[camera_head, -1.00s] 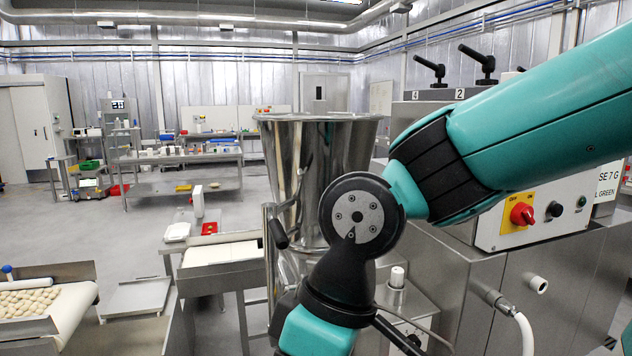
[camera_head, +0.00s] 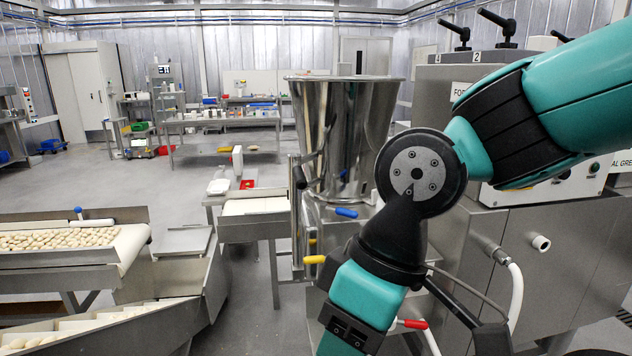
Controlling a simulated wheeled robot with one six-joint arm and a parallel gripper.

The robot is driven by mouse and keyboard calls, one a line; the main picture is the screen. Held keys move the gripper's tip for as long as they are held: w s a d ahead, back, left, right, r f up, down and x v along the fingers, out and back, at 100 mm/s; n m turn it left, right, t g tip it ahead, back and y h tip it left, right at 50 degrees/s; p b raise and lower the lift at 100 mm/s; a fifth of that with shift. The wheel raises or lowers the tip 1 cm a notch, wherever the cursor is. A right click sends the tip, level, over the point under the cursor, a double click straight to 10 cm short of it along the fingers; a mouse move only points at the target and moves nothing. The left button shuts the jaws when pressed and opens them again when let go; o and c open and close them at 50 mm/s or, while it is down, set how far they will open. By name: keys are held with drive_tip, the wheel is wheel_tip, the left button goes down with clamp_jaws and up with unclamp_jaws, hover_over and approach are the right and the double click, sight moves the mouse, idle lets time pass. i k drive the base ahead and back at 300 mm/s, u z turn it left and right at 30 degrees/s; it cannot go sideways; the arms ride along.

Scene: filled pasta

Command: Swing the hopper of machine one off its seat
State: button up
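The hopper (camera_head: 340,120) is a tall, shiny steel cone with a wide rim, left of my teal arm. It stands upright over a steel machine body (camera_head: 335,230). My arm's round joint covers part of its right side. A dark lever (camera_head: 299,177) is at its left, a blue handle (camera_head: 346,212) is below it, and a yellow handle (camera_head: 314,260) is lower on the body. My arm bends down in front of the machine; I cannot make out my gripper's fingers. The hopper's seat is partly hidden.
A larger steel machine (camera_head: 560,250) with black levers on top fills the right. A pasta conveyor (camera_head: 130,243) runs at the left, with a trough of pasta (camera_head: 95,325) in front. A red handle (camera_head: 412,324) shows low behind my arm. Open floor (camera_head: 130,185) lies behind left.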

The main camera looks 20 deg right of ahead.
sight(342, 120)
drive_tip(key=k, duration=0.1)
drive_tip(key=u, duration=0.95)
drive_tip(key=i, duration=0.75)
drive_tip(key=z, duration=0.05)
